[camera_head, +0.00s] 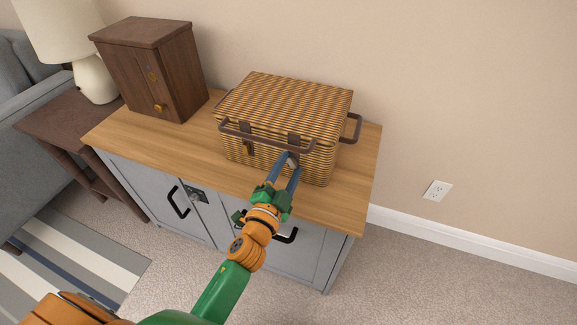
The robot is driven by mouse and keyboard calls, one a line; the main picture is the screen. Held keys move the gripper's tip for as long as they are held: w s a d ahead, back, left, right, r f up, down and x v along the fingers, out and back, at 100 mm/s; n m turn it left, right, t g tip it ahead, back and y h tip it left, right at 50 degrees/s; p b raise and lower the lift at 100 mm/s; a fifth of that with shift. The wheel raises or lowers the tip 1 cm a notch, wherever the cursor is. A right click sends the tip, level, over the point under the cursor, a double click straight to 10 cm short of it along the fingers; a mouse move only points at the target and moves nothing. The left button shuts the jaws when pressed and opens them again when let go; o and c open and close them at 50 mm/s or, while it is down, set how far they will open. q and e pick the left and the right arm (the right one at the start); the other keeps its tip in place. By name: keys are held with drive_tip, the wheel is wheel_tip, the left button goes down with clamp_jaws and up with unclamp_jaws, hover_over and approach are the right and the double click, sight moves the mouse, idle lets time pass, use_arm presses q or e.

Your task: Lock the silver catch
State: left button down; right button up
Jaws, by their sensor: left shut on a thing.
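A wicker basket (285,100) with a closed lid stands on the wooden top of a grey cabinet. Two dark fastenings show on its front: a left catch (248,147) and a right catch (293,157). The right one looks greyish between my fingertips; its details are too small to tell. My left gripper (289,160) reaches up to the basket's front and is shut on this right catch, one blue finger on each side. Its fingers partly hide the catch, so I cannot tell its lock position. My right gripper is not in view.
A dark wooden box (155,75) stands left of the basket. A lamp (95,80) is on a side table (65,125). The cabinet (320,255) has black handles and a small metal plate (196,194). The cabinet top is clear right of the basket.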

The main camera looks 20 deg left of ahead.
use_arm(q)
drive_tip(key=m, duration=0.3)
drive_tip(key=shift+m, duration=1.7)
drive_tip(key=shift+c, duration=1.6)
unclamp_jaws()
